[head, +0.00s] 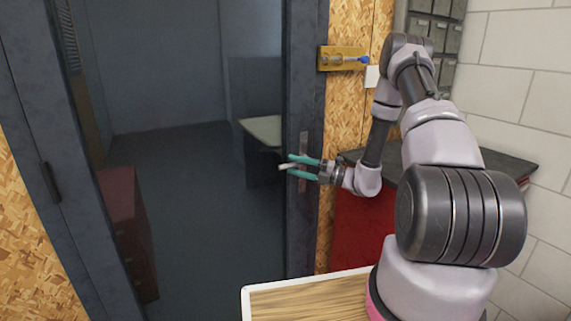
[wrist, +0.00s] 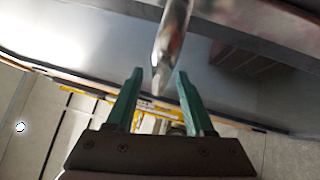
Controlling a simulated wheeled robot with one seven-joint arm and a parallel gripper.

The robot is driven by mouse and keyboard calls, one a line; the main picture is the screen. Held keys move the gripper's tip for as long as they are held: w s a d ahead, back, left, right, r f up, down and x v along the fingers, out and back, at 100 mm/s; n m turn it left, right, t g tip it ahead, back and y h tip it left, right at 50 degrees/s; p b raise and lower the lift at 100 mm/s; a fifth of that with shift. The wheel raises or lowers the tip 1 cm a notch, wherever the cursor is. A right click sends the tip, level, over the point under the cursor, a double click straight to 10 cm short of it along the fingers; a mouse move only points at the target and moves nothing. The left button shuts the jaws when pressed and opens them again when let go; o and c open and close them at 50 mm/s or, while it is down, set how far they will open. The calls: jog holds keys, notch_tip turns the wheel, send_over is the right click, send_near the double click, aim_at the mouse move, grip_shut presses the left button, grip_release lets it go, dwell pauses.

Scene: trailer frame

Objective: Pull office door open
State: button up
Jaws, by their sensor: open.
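The office door (head: 305,90) has a dark grey frame around a large pane, with a room dimly visible through it. It looks shut, but its outer edge is hard to make out. A pale metal lever handle (head: 287,166) sticks out on its right side. My gripper (head: 301,166) has teal fingers, spread apart, one above and one below the handle. In the wrist view, the shiny handle (wrist: 172,45) reaches down to the gap between the open fingertips (wrist: 159,74). Contact with either finger cannot be told.
A brass bolt latch (head: 342,59) is on the chipboard wall right of the door. A red cabinet with a dark top (head: 490,160) stands behind my arm. A white-edged wooden surface (head: 310,300) lies at the bottom. A hinge (head: 51,181) shows at left.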

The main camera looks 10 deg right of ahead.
jog(key=shift+x, duration=1.9)
grip_shut()
